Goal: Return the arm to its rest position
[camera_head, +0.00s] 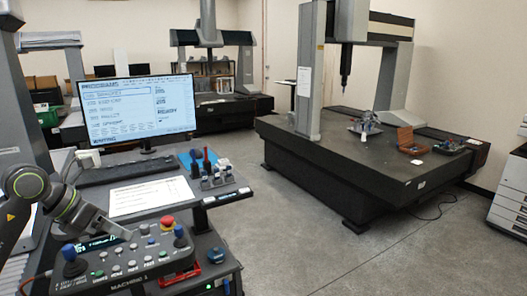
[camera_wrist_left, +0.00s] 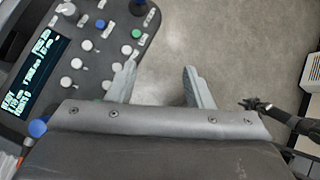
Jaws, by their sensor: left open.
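My left arm comes in from the left in the head view, and its gripper (camera_head: 122,234) is over the control panel (camera_head: 133,279) marked MACHINE 1. In the left wrist view the two grey fingers of the left gripper (camera_wrist_left: 157,75) stand apart with nothing between them. One finger is over the edge of the panel, which also shows in the left wrist view (camera_wrist_left: 88,78), and the other is over bare floor. I cannot tell whether the fingers touch the panel.
The panel has several knobs, joysticks and a red emergency button (camera_head: 167,221). A monitor (camera_head: 137,108), keyboard (camera_head: 118,170) and paper sheet (camera_head: 150,196) are behind it. A large measuring machine (camera_head: 340,150) stands right. Grey floor (camera_head: 290,225) between is clear.

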